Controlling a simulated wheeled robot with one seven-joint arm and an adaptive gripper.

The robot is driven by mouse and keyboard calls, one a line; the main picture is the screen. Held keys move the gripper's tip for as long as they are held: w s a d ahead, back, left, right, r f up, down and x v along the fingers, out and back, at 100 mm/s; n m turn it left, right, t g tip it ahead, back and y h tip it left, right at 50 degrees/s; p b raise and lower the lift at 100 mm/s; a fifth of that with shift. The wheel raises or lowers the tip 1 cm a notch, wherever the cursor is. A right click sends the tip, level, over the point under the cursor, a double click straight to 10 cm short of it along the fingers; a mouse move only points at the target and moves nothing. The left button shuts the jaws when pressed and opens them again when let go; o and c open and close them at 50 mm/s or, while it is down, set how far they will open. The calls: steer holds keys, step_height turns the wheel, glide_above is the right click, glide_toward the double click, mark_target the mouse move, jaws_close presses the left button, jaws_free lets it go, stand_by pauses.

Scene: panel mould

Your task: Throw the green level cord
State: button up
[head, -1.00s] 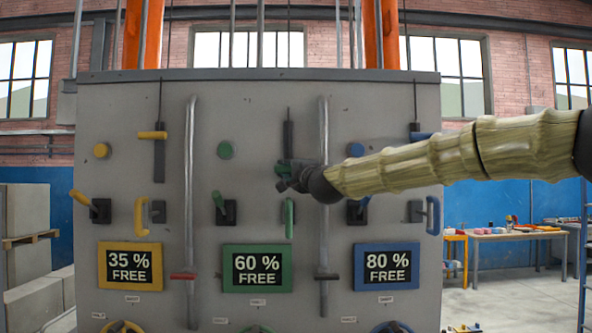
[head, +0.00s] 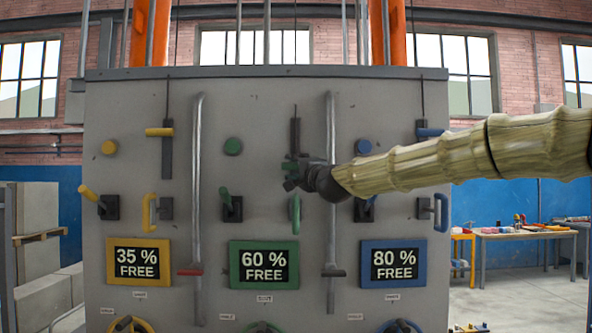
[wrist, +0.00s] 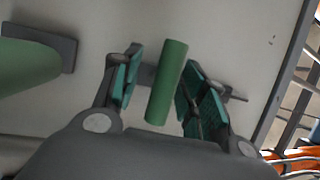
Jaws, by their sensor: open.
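The green level cord's grip, a short green cylinder (wrist: 167,82), lies between my gripper's open fingers (wrist: 163,90) in the wrist view. Small gaps show on both sides, so the fingers do not appear to be closed on it. In the head view my gripper (head: 292,170) is at the panel, at the lower end of the dark vertical slot (head: 295,133) in the green column. It hides the green grip there. A thin cord runs up from that slot.
The grey panel (head: 260,100) carries yellow, green and blue controls. A green U-handle (head: 295,213) hangs just below my gripper. A vertical grey pipe (head: 331,240) stands close to its right. A large green handle (wrist: 30,65) shows at left in the wrist view.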

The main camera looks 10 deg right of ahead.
steer(key=v, duration=1.1)
steer(key=shift+s+d, duration=0.2)
steer(key=shift+s, duration=0.1)
steer(key=shift+f, duration=0.2)
